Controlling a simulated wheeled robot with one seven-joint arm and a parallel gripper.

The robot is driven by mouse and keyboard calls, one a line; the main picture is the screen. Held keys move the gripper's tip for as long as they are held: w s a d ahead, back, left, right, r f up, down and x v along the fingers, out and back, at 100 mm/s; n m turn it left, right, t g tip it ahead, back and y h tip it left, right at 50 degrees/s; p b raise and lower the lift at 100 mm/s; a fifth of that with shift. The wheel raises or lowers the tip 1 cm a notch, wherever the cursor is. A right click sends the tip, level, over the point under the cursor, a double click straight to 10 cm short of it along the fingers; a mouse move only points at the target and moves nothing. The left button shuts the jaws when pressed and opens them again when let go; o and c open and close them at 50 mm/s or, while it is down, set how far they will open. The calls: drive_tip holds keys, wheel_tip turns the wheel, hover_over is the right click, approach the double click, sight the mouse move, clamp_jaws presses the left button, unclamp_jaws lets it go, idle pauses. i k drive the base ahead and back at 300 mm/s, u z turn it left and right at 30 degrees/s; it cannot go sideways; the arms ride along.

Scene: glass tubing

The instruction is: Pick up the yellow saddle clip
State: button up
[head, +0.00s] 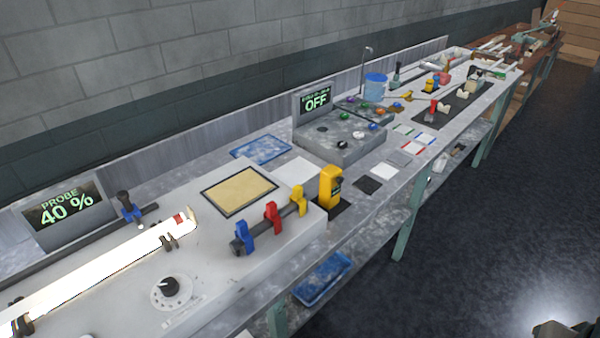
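A yellow saddle clip (299,199) sits at the right end of a short dark rail on the near bench. A red clip (271,215) and a blue clip (244,238) sit on the same rail to its left, apart from it. All of them stand upright. My gripper is not clearly in view. A dark shape cut off at the bottom right corner is too little seen to identify.
A yellow handheld device (331,186) stands just right of the yellow clip. A brightly glowing tube (95,275) lies at left. A tan pad (240,190) is behind the rail. A box reading OFF (340,138) stands farther back. Open floor (480,240) is at right.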

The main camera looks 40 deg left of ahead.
sight(298, 196)
drive_tip(key=u, duration=0.85)
drive_tip(key=i, duration=0.75)
drive_tip(key=u, duration=1.05)
drive_tip(key=i, duration=0.25)
drive_tip(key=u, duration=0.25)
